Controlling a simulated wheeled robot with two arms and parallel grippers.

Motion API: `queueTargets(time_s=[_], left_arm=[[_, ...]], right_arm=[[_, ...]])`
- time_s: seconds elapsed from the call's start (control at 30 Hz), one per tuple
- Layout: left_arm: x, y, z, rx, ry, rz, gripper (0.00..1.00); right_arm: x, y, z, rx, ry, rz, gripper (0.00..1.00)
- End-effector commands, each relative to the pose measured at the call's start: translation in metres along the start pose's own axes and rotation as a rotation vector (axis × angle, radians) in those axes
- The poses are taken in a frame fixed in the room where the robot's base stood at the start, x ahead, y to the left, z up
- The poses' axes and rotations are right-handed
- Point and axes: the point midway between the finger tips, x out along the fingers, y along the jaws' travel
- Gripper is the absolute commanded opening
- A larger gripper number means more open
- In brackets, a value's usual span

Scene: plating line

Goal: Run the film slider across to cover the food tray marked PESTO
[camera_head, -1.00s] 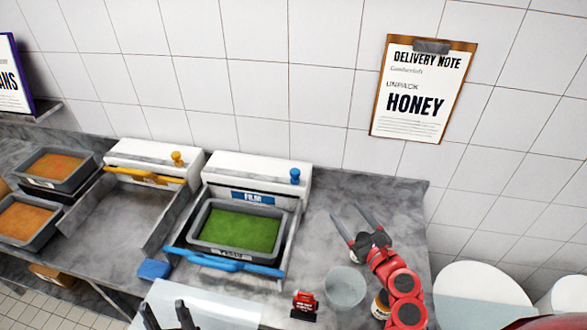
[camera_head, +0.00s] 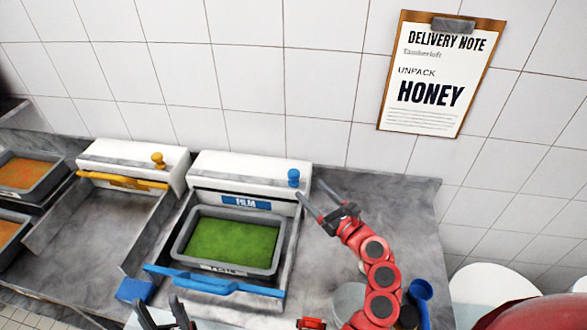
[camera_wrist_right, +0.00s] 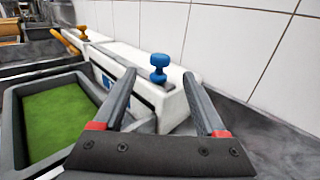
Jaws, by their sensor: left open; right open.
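The tray of green food (camera_head: 232,241) sits in the blue-handled film station; its front label is partly hidden by the blue bar (camera_head: 212,283). Behind it is the white film housing (camera_head: 250,170) with a blue FILM label (camera_head: 246,202). The blue knob (camera_head: 293,178) stands on the housing's right end; it also shows in the right wrist view (camera_wrist_right: 159,66), between and beyond the fingers. My right gripper (camera_head: 319,199) is open and empty, just right of the housing and below the knob. My left gripper (camera_head: 163,308) is open at the bottom edge, in front of the station.
A yellow-handled station (camera_head: 100,220) without a tray stands to the left. Trays of orange food (camera_head: 28,175) are at the far left. A blue block (camera_head: 134,289) lies by the station's front left corner. A clipboard reading HONEY (camera_head: 438,75) hangs on the wall.

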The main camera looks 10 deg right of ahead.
Motion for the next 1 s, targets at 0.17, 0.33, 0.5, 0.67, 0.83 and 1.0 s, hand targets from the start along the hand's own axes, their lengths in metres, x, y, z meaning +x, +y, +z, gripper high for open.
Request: queueTargets(time_s=[0.17, 0.33, 0.5, 0.67, 0.83, 1.0], left_arm=[[0.015, -0.001, -0.003, 0.000, 0.000, 0.000, 0.55], [0.021, -0.001, -0.004, 0.000, 0.000, 0.000, 0.55], [0.024, -0.001, -0.004, 0.000, 0.000, 0.000, 0.55], [0.025, -0.001, -0.004, 0.000, 0.000, 0.000, 0.55], [0.025, -0.001, -0.004, 0.000, 0.000, 0.000, 0.55], [0.025, -0.001, -0.004, 0.000, 0.000, 0.000, 0.55]], right_arm=[[0.040, 0.001, 0.003, -0.002, 0.003, 0.004, 0.74], [0.069, 0.001, 0.001, -0.001, 0.003, 0.002, 0.74], [0.087, 0.001, 0.000, 0.000, 0.002, 0.002, 0.74], [0.093, -0.001, 0.000, 0.000, 0.000, -0.002, 0.74], [0.093, -0.001, -0.001, 0.000, 0.000, -0.003, 0.74], [0.093, -0.001, -0.001, 0.000, 0.001, -0.003, 0.56]])
